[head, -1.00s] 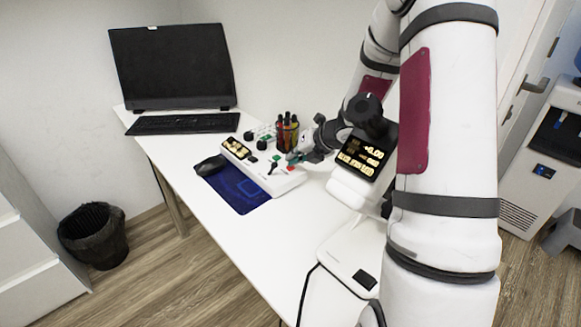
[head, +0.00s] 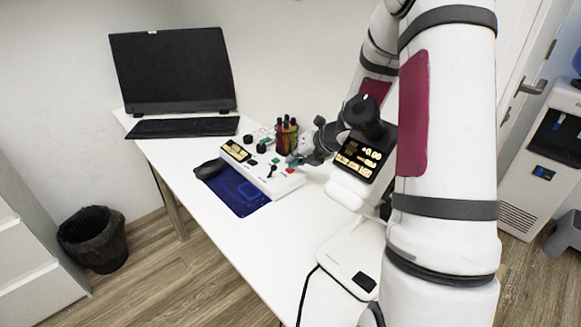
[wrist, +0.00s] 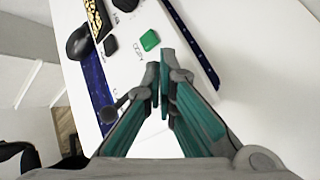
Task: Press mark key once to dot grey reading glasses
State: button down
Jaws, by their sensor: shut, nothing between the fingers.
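The white control panel (head: 262,178) lies on the desk with a small lit display, black knobs, a lever and coloured keys. A green key (head: 275,161) and a red key (head: 291,170) show at its right end. The red key is hidden there. My gripper (wrist: 159,78) is shut and empty, over the panel's right end; contact cannot be told. I cannot pick out the mark key by label, and no grey reading glasses are visible.
A white instrument with a lit display (head: 362,155) stands right of the panel, near my arm. A pen holder (head: 287,136) is behind the panel. A mouse (head: 208,168) and blue mat (head: 236,194) lie at its front left. The desk's front (head: 245,235) is clear.

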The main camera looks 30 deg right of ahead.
jog(key=shift+w+f+p, duration=0.35)
jog(key=shift+w+p, duration=0.1)
jog(key=shift+p, duration=0.05)
dwell(0.4)
jog(key=r+p, duration=0.3)
jog(key=shift+s, duration=0.25)
notch_tip(320, 180, up, 3)
jog(key=shift+w+f+p, duration=0.1)
jog(key=shift+f+p, duration=0.1)
jog(key=shift+p, duration=1.05)
jog(key=shift+w, duration=0.1)
